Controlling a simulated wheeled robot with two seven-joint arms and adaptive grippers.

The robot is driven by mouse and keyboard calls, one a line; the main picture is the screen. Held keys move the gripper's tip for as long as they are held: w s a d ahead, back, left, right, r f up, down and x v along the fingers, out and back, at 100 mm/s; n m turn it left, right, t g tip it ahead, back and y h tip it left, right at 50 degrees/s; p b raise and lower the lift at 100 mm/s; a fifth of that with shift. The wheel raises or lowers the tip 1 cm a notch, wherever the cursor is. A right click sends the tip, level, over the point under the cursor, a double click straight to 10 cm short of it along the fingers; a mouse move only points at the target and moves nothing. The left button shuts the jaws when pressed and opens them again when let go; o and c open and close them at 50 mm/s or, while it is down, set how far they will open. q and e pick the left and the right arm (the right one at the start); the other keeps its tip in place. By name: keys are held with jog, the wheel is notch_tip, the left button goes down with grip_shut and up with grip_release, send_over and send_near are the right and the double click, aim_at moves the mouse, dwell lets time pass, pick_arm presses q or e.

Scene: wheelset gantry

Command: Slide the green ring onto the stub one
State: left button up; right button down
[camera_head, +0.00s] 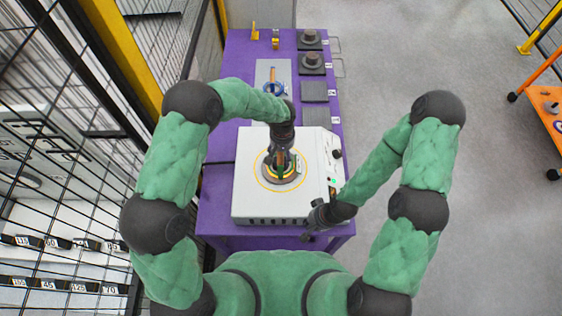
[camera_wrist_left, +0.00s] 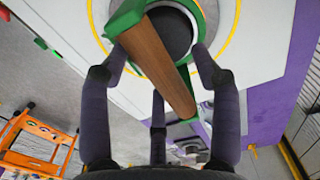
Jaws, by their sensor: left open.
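A green ring (camera_wrist_left: 100,25) shows in the left wrist view around a dark round hub (camera_wrist_left: 170,35) on the white machine (camera_head: 245,200). A wooden handle (camera_wrist_left: 160,65) with a green end piece slants across it and also shows in the head view (camera_head: 280,158). My left gripper (camera_wrist_left: 158,50) is open, its fingers either side of the handle; contact is unclear. The left gripper hides much of the ring in the head view. My right gripper (camera_head: 310,236) hangs by the machine's front right corner; its fingers are unclear. Two dark stubs (camera_head: 312,60) (camera_head: 309,37) stand on plates at the back right.
The purple table (camera_head: 240,60) carries a grey plate with a blue ringed part (camera_head: 273,88), two empty dark plates (camera_head: 315,91) and small yellow items (camera_head: 255,32). A mesh fence (camera_head: 60,90) stands left. An orange trolley (camera_head: 545,100) stands right; floor between is free.

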pick_arm(q)
jog(key=shift+f+b, duration=0.3)
jog(key=shift+b, duration=0.2)
dwell(0.7)
grip_shut()
